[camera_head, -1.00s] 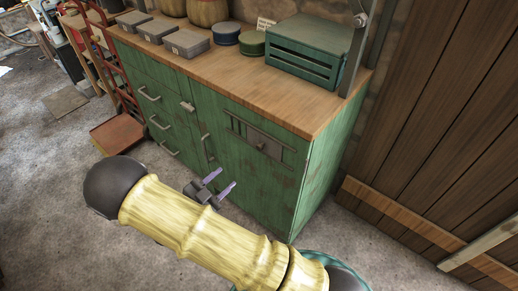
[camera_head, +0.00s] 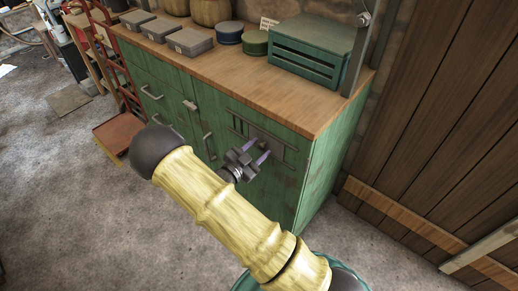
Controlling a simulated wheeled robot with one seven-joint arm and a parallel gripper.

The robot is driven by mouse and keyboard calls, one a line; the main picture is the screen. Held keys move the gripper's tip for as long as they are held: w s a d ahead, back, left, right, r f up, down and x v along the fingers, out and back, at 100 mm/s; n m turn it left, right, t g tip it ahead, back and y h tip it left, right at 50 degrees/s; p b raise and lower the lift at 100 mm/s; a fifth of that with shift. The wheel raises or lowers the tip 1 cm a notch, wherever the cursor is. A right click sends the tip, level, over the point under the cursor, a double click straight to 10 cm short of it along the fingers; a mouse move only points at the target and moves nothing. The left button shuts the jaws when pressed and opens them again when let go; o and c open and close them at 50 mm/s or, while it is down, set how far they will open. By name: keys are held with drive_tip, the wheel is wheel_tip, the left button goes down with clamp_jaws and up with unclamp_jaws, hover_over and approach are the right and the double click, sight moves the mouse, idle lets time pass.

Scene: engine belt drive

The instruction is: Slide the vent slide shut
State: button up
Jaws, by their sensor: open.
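The vent (camera_head: 237,123) is a framed panel with upright slots, high on the green cabinet's right-hand door. Its grey vent slide (camera_head: 275,147) sits in the middle to right part of the frame, and open slots show to its left. My gripper (camera_head: 259,149) is in front of the slide, with its two purple-tipped fingers apart and pointing at it. The gripper covers part of the slide and its small knob. I cannot tell whether the fingertips touch the knob or stop short of it.
The green cabinet (camera_head: 315,180) has a wooden top (camera_head: 200,68) with grey boxes, round tins and a green slatted box (camera_head: 318,52). A door handle (camera_head: 208,147) is left of my gripper. A plank wall (camera_head: 430,130) stands at the right. The floor in front is clear.

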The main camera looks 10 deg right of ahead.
drive_tip(key=shift+w+d, duration=0.2)
drive_tip(key=shift+d, duration=0.05)
clamp_jaws()
